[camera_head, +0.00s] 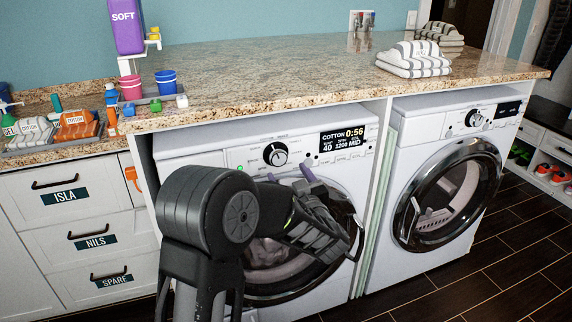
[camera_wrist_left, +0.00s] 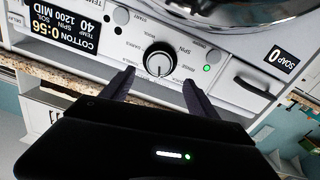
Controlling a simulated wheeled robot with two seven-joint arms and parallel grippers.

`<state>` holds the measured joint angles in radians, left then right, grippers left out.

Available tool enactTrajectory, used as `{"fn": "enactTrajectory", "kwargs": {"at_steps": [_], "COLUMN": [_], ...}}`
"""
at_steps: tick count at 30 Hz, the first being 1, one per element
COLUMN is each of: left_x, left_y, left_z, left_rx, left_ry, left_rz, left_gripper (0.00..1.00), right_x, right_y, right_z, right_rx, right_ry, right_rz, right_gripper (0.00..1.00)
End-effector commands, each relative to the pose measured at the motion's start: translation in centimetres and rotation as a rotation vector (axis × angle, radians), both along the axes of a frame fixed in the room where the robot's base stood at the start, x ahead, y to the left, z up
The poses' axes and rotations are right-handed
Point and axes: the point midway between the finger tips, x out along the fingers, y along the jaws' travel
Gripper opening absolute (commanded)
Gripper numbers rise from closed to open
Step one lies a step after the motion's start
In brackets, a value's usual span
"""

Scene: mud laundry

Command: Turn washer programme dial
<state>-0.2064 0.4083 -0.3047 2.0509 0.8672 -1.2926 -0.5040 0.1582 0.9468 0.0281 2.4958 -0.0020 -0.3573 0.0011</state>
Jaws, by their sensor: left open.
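The washer programme dial (camera_head: 276,154) is a black and silver knob on the white panel of the left machine, the washer (camera_head: 205,156). The washer display (camera_head: 343,140) reads COTTON 0:56, with 40, 1200 and MID. My left gripper (camera_head: 290,176) is below the dial in the head view, in front of the washer. In the left wrist view my left gripper (camera_wrist_left: 157,90) is open and empty, its two fingers apart. The dial (camera_wrist_left: 159,60) shows beyond the gap between the fingertips, apparently untouched. My right gripper is not in view.
A granite counter (camera_head: 260,80) overhangs the machines. The dryer-like right machine (camera_head: 402,118) has its own dial. The washer's round door (camera_head: 345,205) is behind my left arm. Cups (camera_head: 166,82) and folded striped towels (camera_head: 413,62) stand on the counter. Drawers (camera_head: 80,232) are at left.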

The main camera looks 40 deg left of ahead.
Motion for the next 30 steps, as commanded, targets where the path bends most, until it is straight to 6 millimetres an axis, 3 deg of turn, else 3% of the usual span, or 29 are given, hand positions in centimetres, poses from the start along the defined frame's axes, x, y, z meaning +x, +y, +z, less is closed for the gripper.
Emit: {"fn": "enactTrajectory", "kwargs": {"at_steps": [11, 24, 30], "left_x": [0.4, 4.0, 4.7], "left_y": [0.4, 5.3, 6.2], "left_z": [-0.1, 0.0, 0.0], "left_rx": [-0.001, -0.001, -0.002], "left_ry": [0.001, 0.0, 0.0], "left_rz": [-0.002, -0.002, -0.004], "left_gripper": [0.69, 0.69, 0.69], "right_x": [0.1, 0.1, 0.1], "right_y": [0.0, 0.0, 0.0], "right_z": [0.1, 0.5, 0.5], "right_rx": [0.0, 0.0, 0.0], "right_ry": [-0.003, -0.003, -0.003], "right_rz": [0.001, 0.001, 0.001], "right_gripper": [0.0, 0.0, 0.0]}}
